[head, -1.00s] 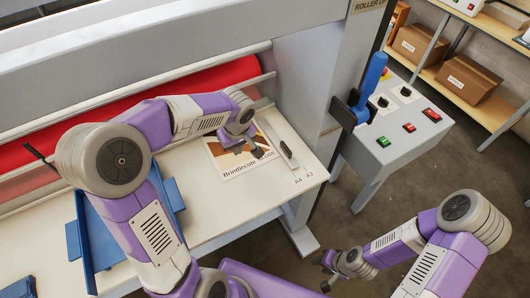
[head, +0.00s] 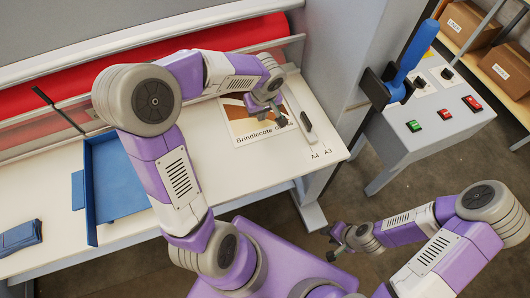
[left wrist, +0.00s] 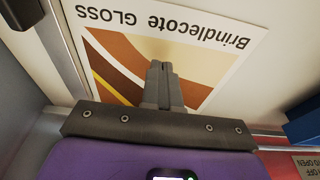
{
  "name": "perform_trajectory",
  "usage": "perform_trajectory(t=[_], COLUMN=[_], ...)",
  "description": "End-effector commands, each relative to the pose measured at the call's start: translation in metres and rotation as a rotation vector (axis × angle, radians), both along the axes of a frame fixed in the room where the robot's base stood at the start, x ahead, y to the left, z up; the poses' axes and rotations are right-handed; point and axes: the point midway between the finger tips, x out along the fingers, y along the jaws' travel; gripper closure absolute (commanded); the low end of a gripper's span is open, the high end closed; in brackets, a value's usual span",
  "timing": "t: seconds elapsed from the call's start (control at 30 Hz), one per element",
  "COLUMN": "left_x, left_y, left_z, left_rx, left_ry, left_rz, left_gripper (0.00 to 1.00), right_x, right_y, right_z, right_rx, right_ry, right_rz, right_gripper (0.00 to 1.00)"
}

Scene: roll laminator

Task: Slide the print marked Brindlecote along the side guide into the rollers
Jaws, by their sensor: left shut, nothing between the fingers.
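The print marked Brindlecote GLOSS (head: 243,130) lies flat on the cream feed table, its title edge toward me. It also shows upside down in the left wrist view (left wrist: 205,38). The side guide (head: 306,122), with a dark block, stands just right of the print by the A4 and A3 marks. My left gripper (head: 281,119) is shut and empty over the print; in the left wrist view its fingertips (left wrist: 160,66) are together above the picture. I cannot tell if they touch it. The rollers are behind my left arm, below the red roll (head: 190,60). My right gripper (head: 334,243) hangs open, off the table.
A blue tray (head: 118,183) sits on the table left of my left arm, with a blue item (head: 20,236) further left. A blue lever (head: 412,55) and a grey button panel (head: 428,133) stand right of the machine. Boxes stand on shelves behind.

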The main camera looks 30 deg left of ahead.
Motion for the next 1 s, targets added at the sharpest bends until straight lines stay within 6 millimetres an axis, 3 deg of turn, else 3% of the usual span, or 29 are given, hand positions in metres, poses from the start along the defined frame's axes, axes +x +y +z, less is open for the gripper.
perform_trajectory(t=[1.0], left_x=[0.0], left_y=[0.0], left_z=[-0.014], left_rx=[0.0], left_ry=[0.0], left_rz=[-0.001], left_gripper=[1.0], right_x=[0.0], right_y=[0.0], right_z=[-0.015], right_rx=[0.0], right_ry=[0.0], right_rz=[0.0], right_gripper=[0.61])
